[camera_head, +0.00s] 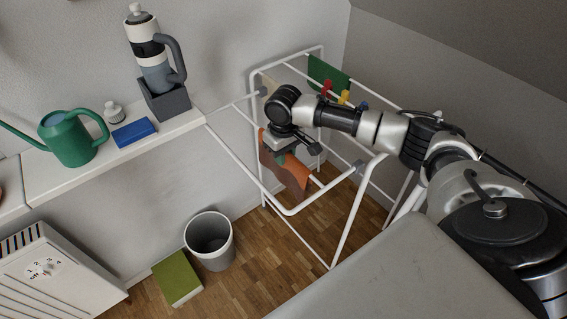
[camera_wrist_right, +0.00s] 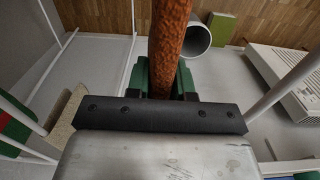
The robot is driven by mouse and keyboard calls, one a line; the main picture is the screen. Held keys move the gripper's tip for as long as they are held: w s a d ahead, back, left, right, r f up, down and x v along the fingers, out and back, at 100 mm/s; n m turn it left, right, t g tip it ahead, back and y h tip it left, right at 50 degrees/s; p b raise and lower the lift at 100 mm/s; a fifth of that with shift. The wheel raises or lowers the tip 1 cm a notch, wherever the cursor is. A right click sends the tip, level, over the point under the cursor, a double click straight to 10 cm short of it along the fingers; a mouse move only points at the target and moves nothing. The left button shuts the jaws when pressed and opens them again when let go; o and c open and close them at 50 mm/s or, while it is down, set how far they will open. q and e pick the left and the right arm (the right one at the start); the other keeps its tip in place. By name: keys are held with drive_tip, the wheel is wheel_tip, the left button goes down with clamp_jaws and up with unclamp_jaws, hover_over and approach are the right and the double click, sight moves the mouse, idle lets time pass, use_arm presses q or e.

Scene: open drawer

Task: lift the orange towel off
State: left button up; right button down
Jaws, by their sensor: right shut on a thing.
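The orange towel (camera_head: 290,178) hangs at the white drying rack (camera_head: 259,168), below my right gripper (camera_head: 285,148). In the right wrist view the towel (camera_wrist_right: 168,40) runs as a narrow orange strip between the green fingers of my right gripper (camera_wrist_right: 172,80). The gripper is shut on it. In the head view the gripper body hides the top of the towel, so I cannot tell whether the towel still touches a bar. My left gripper is not in view.
A green cloth (camera_head: 327,75) and coloured clips (camera_head: 343,97) are on the rack's far side. A shelf (camera_head: 60,181) at left holds a green watering can (camera_head: 70,140), a blue block (camera_head: 134,132) and a flask (camera_head: 153,58). A grey bin (camera_head: 210,240) and green box (camera_head: 177,279) stand on the floor.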

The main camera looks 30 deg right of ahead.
wheel_tip(320, 180, up, 18)
idle(0.6)
idle(0.5)
